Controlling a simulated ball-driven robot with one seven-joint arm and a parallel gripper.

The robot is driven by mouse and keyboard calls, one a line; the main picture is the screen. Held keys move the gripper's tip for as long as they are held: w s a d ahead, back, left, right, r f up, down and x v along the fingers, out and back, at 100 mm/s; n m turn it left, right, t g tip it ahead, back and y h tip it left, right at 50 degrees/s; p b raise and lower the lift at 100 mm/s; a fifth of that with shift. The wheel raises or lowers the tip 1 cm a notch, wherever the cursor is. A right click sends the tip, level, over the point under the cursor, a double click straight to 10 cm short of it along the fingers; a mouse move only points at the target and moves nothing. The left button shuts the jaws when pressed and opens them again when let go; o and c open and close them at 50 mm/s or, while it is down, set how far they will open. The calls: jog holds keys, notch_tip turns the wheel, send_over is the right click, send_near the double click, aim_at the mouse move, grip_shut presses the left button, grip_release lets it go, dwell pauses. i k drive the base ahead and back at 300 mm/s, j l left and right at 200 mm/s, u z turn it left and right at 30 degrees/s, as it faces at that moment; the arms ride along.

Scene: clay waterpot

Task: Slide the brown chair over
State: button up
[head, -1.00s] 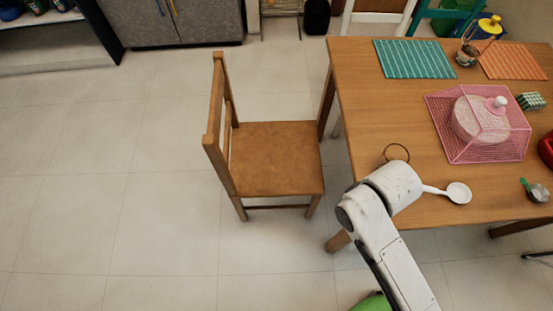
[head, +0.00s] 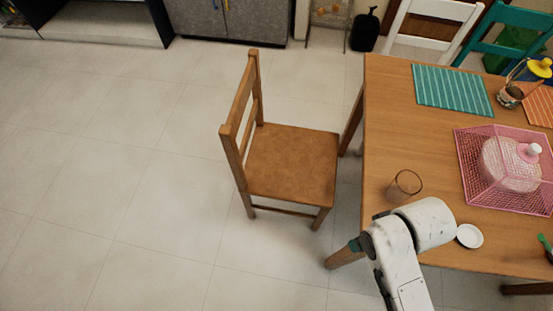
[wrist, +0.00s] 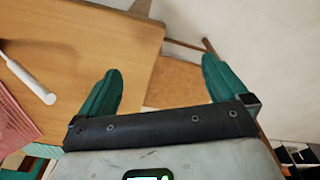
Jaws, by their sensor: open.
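The brown chair (head: 290,165) stands upright on the tiled floor at the left side of the wooden table (head: 430,130), its backrest on the left, away from the table. In the wrist view, its brown seat (wrist: 175,84) shows past the table edge, between and beyond my fingers. My gripper (wrist: 161,65) has two teal fingers spread wide with nothing between them. In the head view, my white arm comes up from the bottom over the table's near left corner and mostly hides the gripper. I see no clear contact with the chair.
A clear glass (head: 404,186) stands near the table's left edge, close to my arm. A pink mesh cover (head: 500,170) and a teal striped mat (head: 452,91) lie farther in. White (head: 430,25) and teal chairs stand behind. The floor left of the brown chair is clear.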

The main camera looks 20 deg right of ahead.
aim_at(293, 164)
jog(key=i+j, duration=0.3)
jog(key=j, duration=0.2)
jog(key=i+j, duration=0.35)
jog(key=j, duration=0.2)
jog(key=i+j, duration=0.3)
jog(key=j, duration=0.2)
jog(key=i+j+z, duration=0.1)
jog(key=i+j, duration=0.2)
jog(key=j, duration=0.2)
jog(key=i+j, duration=0.3)
jog(key=j, duration=0.25)
jog(key=i+j, duration=0.3)
jog(key=j, duration=0.25)
jog(key=i+j, duration=0.3)
jog(key=j, duration=0.25)
jog(key=i+j, duration=0.3)
jog(key=j, duration=0.25)
jog(key=z, duration=0.35)
jog(key=j+z, duration=0.15)
jog(key=z, duration=0.2)
jog(key=i+j+z, duration=0.1)
jog(key=z, duration=0.25)
